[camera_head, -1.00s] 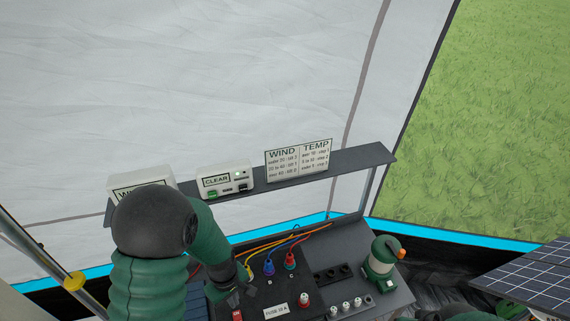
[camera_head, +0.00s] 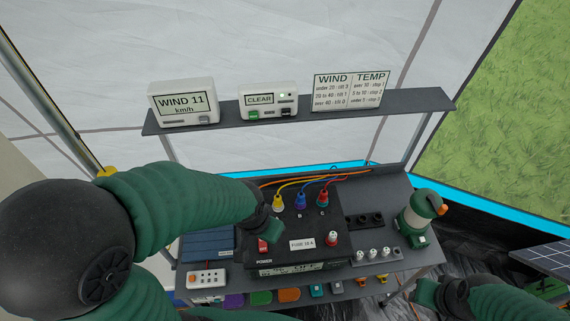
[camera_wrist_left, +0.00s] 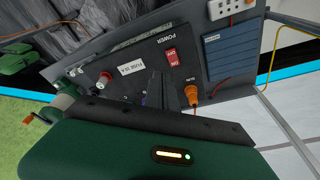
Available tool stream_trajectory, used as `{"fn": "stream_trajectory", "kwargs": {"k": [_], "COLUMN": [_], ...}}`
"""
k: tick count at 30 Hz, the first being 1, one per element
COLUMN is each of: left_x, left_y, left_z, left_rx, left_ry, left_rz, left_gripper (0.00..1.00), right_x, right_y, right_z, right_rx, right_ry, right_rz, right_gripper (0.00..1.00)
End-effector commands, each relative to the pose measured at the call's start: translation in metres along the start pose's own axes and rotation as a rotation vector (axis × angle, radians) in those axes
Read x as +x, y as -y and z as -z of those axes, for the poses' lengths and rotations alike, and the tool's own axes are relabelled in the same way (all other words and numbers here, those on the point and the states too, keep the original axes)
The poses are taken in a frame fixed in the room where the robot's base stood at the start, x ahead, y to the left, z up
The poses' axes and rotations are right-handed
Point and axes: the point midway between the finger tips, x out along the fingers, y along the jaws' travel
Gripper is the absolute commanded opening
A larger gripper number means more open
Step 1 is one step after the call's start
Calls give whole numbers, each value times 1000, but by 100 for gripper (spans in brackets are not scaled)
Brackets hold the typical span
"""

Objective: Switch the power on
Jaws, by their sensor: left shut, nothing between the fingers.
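The power box (camera_head: 309,232) is a black unit on the bench, with a "POWER" label and a red rocker switch (camera_head: 263,246) at its left front. The red switch also shows in the left wrist view (camera_wrist_left: 172,57), with white marks on it. My left gripper (camera_head: 270,232) is shut and empty just above and behind the switch. In the left wrist view its dark fingers (camera_wrist_left: 160,90) are near the box face, close to the switch and an orange plug; I cannot tell whether they touch the box. My right gripper (camera_head: 424,293) is at the lower right, its fingers unclear.
Yellow, blue and red plugs (camera_head: 300,200) with cables stand at the box's back. A shelf (camera_head: 430,101) above carries a "WIND 11 km/h" display (camera_head: 183,102), a "CLEAR" unit (camera_head: 268,101) and a sign (camera_head: 350,90).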

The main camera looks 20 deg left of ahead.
Motion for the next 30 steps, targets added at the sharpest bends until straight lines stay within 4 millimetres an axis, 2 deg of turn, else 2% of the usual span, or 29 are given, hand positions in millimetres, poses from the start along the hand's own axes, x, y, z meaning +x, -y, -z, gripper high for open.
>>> {"fn": "stream_trajectory", "kwargs": {"k": [8, 12, 16, 21, 30], "left_x": [4, 3, -1, -4, -4], "left_y": [39, 56, 67, 73, 72], "left_z": [8, 14, 20, 24, 24], "left_rx": [407, 654, 824, 928, 938], "left_ry": [61, 30, -24, -67, -69], "left_rz": [-88, -172, -226, -251, -252], "left_gripper": [0, 0, 0, 0, 0], "right_x": [1, 1, 2, 2, 2], "right_y": [0, 0, 0, 0, 0], "right_z": [0, 0, 0, 0, 0], "right_rx": [0, 0, 0, 0, 0], "right_ry": [0, 0, 0, 0, 0], "right_rz": [0, 0, 0, 0, 0], "right_gripper": [36, 36, 36, 36, 36]}}
